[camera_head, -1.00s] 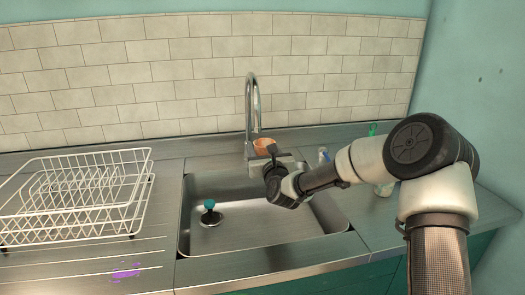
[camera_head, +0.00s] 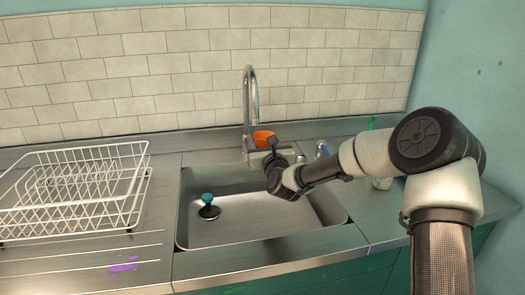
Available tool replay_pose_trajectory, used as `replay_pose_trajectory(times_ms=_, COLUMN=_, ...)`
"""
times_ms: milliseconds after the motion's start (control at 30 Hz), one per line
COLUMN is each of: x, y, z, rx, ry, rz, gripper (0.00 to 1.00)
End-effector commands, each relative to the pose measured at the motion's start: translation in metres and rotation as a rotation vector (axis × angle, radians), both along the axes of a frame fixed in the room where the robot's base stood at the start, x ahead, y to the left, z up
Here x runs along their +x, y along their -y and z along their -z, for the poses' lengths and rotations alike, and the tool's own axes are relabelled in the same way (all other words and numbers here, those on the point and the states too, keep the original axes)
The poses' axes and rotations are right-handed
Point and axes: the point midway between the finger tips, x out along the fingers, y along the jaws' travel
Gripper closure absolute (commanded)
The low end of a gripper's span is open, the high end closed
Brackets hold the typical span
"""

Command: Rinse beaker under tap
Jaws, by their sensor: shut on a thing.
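The orange beaker (camera_head: 263,138) is behind the sink, right beside the tap. It is small in view and partly hidden by my gripper, so its tilt is hard to tell. My gripper (camera_head: 271,149) reaches in from the right over the back of the sink and is shut on the beaker. The tap (camera_head: 250,105) is a tall curved metal spout at the back edge of the sink (camera_head: 245,228). I cannot make out any water running from it.
A dark plug with a teal top (camera_head: 208,207) stands in the sink. A white wire dish rack (camera_head: 75,190) is on the left drainer. A purple smear (camera_head: 123,267) marks the drainer's front. Small items, one green (camera_head: 371,123), stand right of the sink, partly behind my arm.

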Motion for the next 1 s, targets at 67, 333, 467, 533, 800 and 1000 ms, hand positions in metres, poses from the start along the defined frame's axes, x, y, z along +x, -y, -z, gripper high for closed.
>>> replay_pose_trajectory(times_ms=67, x=0.000, y=-0.003, z=0.001, rx=0.001, ry=0.001, rz=0.000, gripper=0.72)
replay_pose_trajectory(times_ms=333, x=-0.001, y=-0.005, z=-0.001, rx=0.000, ry=0.001, rz=0.000, gripper=0.72)
replay_pose_trajectory(times_ms=467, x=-0.006, y=-0.005, z=0.000, rx=0.000, ry=0.001, rz=-0.001, gripper=0.72)
replay_pose_trajectory(times_ms=533, x=-0.012, y=-0.004, z=0.000, rx=0.002, ry=0.002, rz=-0.001, gripper=0.72)
replay_pose_trajectory(times_ms=800, x=-0.032, y=-0.001, z=0.000, rx=0.000, ry=0.001, rz=0.000, gripper=0.72)
replay_pose_trajectory(times_ms=1000, x=-0.047, y=0.001, z=0.000, rx=0.000, ry=0.001, rz=0.000, gripper=0.72)
